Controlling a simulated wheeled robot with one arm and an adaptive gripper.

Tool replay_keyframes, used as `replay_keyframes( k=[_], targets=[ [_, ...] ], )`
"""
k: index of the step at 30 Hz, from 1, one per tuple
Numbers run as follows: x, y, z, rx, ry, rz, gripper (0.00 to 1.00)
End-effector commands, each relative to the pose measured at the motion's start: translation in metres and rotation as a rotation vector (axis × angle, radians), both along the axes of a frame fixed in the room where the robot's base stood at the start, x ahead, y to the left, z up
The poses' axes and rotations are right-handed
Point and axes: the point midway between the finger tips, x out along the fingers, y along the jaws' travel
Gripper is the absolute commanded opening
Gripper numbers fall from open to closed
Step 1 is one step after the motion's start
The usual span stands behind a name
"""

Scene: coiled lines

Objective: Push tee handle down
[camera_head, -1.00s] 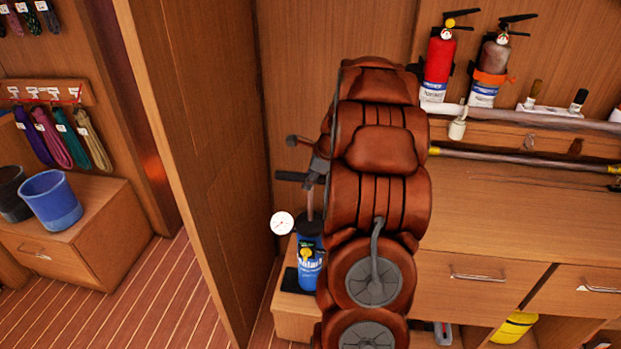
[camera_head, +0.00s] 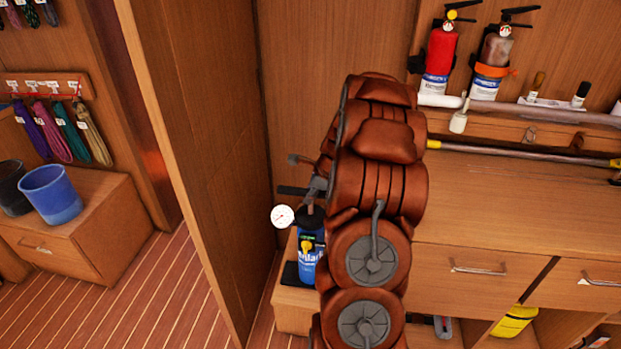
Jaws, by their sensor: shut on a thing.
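A blue pump (camera_head: 309,255) with a black top cap, a yellow fitting and a round white gauge (camera_head: 283,216) stands upright on a low wooden ledge. The dark tee handle (camera_head: 291,190) lies just above the pump's cap; its left end shows and the rest is hidden behind my arm. Very little of the rod shows between handle and cap. My gripper (camera_head: 316,187) is shut on the tee handle, partly hidden by my own brown arm links.
A wooden partition (camera_head: 195,160) stands close to the left of the pump. A counter (camera_head: 510,210) with drawers lies to the right. Two fire extinguishers (camera_head: 438,55) hang on the back wall above a long pole (camera_head: 530,153). A blue bucket (camera_head: 50,195) stands far left.

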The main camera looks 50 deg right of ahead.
Motion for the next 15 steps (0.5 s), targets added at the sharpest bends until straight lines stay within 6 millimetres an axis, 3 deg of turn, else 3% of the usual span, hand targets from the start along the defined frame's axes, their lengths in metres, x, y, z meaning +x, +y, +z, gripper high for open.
replay_keyframes(
  k=[3,6,15],
  targets=[
    [0.001,-0.001,-0.023,-0.003,-0.002,-0.002,0.00],
    [0.001,-0.001,-0.032,-0.004,-0.002,-0.001,0.00],
    [0.000,-0.001,-0.036,-0.005,0.000,0.000,0.00]
  ],
)
